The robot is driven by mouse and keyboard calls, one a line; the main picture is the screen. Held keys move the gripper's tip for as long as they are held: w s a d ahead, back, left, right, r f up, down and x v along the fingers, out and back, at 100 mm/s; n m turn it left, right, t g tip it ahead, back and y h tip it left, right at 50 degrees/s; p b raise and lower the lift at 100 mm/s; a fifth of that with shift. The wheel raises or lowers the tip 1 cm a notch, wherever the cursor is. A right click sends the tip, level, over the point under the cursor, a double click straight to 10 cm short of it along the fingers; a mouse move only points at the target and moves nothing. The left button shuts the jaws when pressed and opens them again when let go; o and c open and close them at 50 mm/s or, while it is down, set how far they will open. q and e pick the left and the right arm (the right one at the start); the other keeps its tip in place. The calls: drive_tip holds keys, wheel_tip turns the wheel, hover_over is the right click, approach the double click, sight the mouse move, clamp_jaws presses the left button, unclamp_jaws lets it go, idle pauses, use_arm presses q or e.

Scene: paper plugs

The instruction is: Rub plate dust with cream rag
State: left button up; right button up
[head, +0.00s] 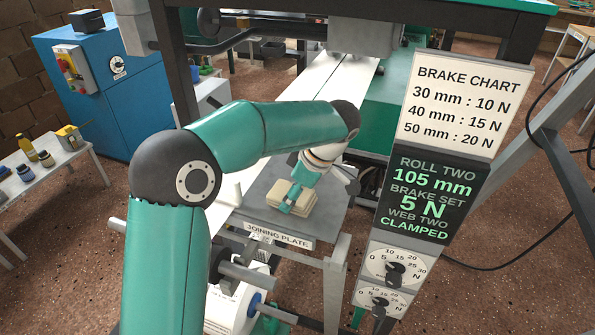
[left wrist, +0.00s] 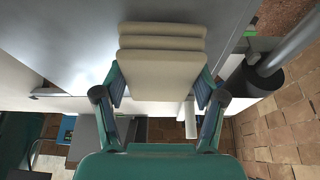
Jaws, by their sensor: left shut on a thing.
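The cream rag (head: 292,194) is a folded, layered pad on the grey joining plate (head: 262,186) in the head view. My left gripper (head: 290,203) is shut on it, at its near side. In the left wrist view the rag (left wrist: 162,65) sits between the two fingers of the left gripper (left wrist: 160,90), with the grey plate surface (left wrist: 60,35) beyond it. I cannot tell whether the rag touches the plate. No dust can be made out on the plate. My right gripper is not in view.
A white web (head: 315,85) runs back from the plate under the machine frame. A sign panel with dials (head: 405,225) stands right of the plate. A blue cabinet (head: 110,90) and a side table with bottles (head: 45,170) are at the left. A paper roll (head: 228,305) hangs below.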

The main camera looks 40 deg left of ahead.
use_arm(q)
drive_tip(key=r, duration=0.2)
drive_tip(key=p, duration=0.1)
drive_tip(key=shift+w+r, duration=0.25)
drive_tip(key=shift+r, duration=0.15)
drive_tip(key=shift+s+a+r+p, duration=0.1)
drive_tip(key=shift+r+p, duration=0.3)
drive_tip(key=shift+r, duration=0.2)
drive_tip(key=shift+s+a+r+p, duration=0.1)
drive_tip(key=shift+r+p, duration=0.25)
drive_tip(key=shift+r, duration=0.25)
drive_tip(key=shift+w+d+r+p, duration=0.1)
drive_tip(key=shift+w+r+p, duration=0.05)
drive_tip(key=shift+r+p, duration=0.7)
drive_tip(key=shift+r, duration=0.35)
drive_tip(key=shift+f, duration=0.1)
